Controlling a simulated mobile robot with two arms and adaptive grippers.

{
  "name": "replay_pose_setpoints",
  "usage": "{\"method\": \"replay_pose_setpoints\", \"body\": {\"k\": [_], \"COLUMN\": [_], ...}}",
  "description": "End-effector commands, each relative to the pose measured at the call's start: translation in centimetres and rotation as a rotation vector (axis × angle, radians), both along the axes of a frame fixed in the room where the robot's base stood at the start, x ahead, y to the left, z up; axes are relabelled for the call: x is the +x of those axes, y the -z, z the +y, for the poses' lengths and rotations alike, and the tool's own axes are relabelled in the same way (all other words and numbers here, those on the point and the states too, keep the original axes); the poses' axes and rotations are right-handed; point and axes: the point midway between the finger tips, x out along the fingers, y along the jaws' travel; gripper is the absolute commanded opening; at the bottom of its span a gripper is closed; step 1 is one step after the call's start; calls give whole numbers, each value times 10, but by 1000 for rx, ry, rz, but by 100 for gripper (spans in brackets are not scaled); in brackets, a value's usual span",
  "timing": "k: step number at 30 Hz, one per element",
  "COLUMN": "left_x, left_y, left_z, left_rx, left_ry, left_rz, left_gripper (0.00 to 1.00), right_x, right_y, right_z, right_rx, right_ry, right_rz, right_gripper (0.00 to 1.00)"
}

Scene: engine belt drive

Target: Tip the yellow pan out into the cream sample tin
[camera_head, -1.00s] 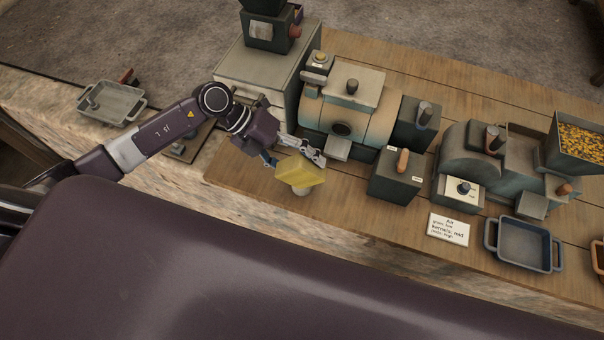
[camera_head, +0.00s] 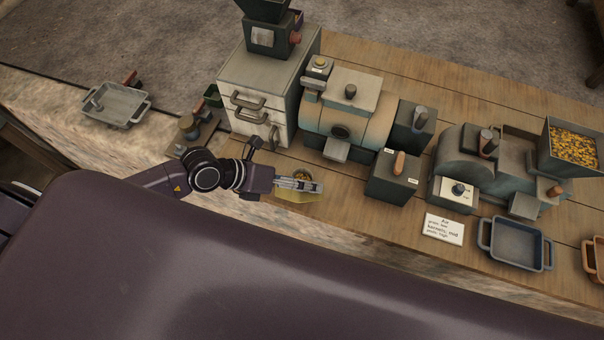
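The yellow pan (camera_head: 294,196) is at the front edge of the wooden table, partly covered by my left gripper (camera_head: 312,187). The gripper's fingers lie across the pan and appear closed on its rim; the exact grip is hidden. Just behind the fingers is a small round tin (camera_head: 302,172), mostly hidden, with something yellowish brown inside. I cannot tell whether the pan touches the tin. My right gripper is not in view.
Behind stand a drawer cabinet (camera_head: 262,85) and a drum machine (camera_head: 345,110). To the right are a dark box (camera_head: 392,180), a white label card (camera_head: 443,228), a blue-grey tray (camera_head: 515,245) and a hopper of yellow kernels (camera_head: 572,143). A grey tray (camera_head: 115,105) is at far left.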

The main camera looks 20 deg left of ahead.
Motion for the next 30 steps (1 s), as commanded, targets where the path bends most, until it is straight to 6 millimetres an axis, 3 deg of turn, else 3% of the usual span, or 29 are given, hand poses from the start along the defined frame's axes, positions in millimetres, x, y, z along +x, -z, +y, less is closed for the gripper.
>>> {"method": "replay_pose_setpoints", "body": {"k": [9,13,24,30], "left_x": [-10,-16,-39,-54], "left_y": [-11,-2,31,37], "left_z": [-3,-3,-8,-12], "left_rx": [42,61,115,144], "left_ry": [-3,-3,-2,0], "left_rz": [-191,-268,-492,-620], "left_gripper": [37,37,37,37], "right_x": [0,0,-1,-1], "right_y": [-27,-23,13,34], "right_z": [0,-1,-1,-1], "right_rx": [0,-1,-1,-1], "right_ry": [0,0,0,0], "right_rz": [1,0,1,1], "right_gripper": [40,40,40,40]}}
